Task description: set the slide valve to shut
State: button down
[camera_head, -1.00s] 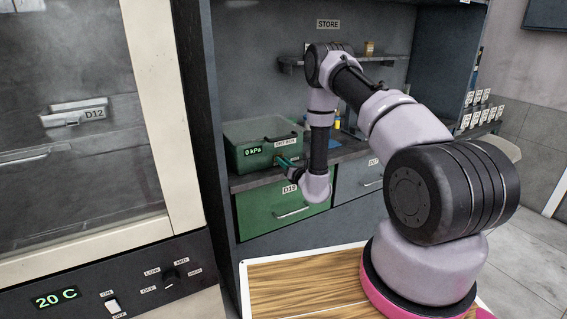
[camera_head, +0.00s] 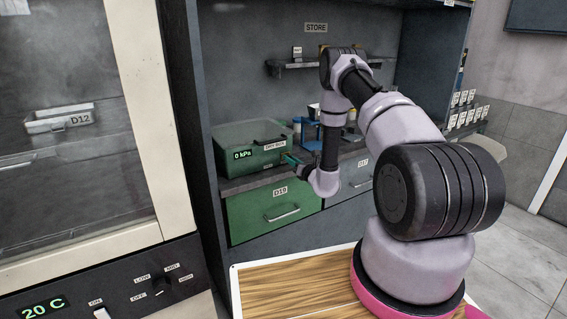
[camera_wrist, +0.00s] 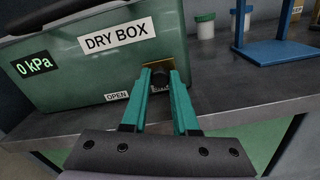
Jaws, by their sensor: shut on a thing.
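The dry box (camera_head: 228,143) is a green box with a 0 kPa display, standing on the grey counter. It also fills the upper left of the wrist view (camera_wrist: 70,92). My gripper (camera_wrist: 160,74) has two teal fingers closed on the small dark knob of the slide valve (camera_wrist: 160,82), low on the box front near its right end. An OPEN label (camera_wrist: 117,96) is left of the fingers, and the knob stands right of it. The fingers hide much of the valve's track and any label behind them. In the head view my gripper (camera_head: 290,159) is small, at the box's right front.
A blue stand (camera_wrist: 280,45) and lidded jars (camera_wrist: 206,25) stand on the counter to the right of the box. Below are the green drawer D19 (camera_head: 255,215) and the grey drawer D17 (camera_head: 357,185). A shelf (camera_head: 290,66) hangs above.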

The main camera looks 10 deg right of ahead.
jog(key=shift+d, duration=0.25)
jog(key=c, duration=0.7)
grip_release()
jog(key=shift+w, duration=0.1)
jog(key=v, duration=1.1)
